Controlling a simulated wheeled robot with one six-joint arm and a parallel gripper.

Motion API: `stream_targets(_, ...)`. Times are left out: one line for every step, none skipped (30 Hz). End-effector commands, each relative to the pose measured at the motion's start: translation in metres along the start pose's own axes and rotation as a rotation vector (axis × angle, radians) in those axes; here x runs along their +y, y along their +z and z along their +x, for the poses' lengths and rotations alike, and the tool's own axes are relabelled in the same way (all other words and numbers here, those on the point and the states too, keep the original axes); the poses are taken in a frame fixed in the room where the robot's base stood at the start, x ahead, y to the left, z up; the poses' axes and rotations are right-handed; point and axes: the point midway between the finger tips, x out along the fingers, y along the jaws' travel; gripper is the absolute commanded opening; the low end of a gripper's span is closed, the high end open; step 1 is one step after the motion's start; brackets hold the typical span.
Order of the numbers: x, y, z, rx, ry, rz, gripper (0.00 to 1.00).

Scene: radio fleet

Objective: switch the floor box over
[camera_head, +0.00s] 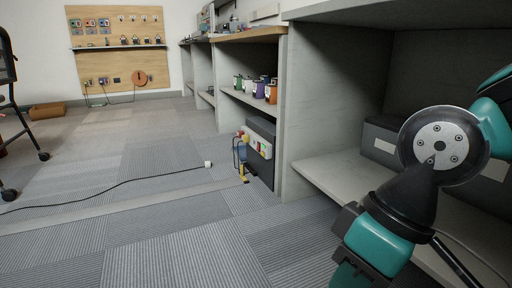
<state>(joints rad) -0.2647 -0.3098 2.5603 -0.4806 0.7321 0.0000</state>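The floor box seems to be the dark box (262,169) standing on the carpet against the end of the shelving. A pale panel (258,144) with small coloured parts is on its upper front, too small to read. A yellow part (243,174) stands low at its left side, with a dark lead by it. A white plug (208,164) on a black cable (120,182) lies on the floor to the left, apart from the box. My arm fills the right side, in front of the shelving. I cannot make out any gripper fingers.
Shelving (330,83) runs along the right, with several coloured containers (257,88) on a shelf. A wooden board (118,45) hangs at the back. The carpet (150,225) in the middle is mostly clear, except for the cable.

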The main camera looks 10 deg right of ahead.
Motion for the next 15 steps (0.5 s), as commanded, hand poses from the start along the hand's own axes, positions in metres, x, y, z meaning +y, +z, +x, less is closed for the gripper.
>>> stream_targets(-0.004,-0.003,-0.013,0.0,0.0,0.0,0.0)
stream_targets(-0.006,-0.004,-0.019,0.0,0.0,0.0,0.0)
stream_targets(-0.009,-0.006,-0.028,0.0,0.0,0.0,0.0)
stream_targets(-0.011,-0.008,-0.036,0.0,0.0,0.0,0.0)
stream_targets(-0.014,-0.01,-0.044,0.001,0.0,0.0,0.0)
stream_targets(-0.018,-0.013,-0.057,0.001,0.0,0.0,0.0)
stream_targets(-0.021,-0.015,-0.068,0.001,0.0,0.0,0.0)
stream_targets(-0.024,-0.018,-0.079,0.001,0.0,0.0,0.0)
stream_targets(-0.029,-0.021,-0.094,0.001,0.0,0.0,0.0)
stream_targets(-0.033,-0.024,-0.106,0.001,0.0,0.0,0.0)
stream_targets(-0.037,-0.026,-0.118,0.001,0.0,0.0,0.0)
stream_targets(-0.042,-0.03,-0.134,0.001,0.0,0.0,0.0)
stream_targets(-0.045,-0.033,-0.146,0.001,0.0,0.0,0.0)
stream_targets(-0.049,-0.035,-0.158,0.001,0.0,0.0,0.0)
stream_targets(-0.054,-0.038,-0.174,0.001,0.0,0.0,0.0)
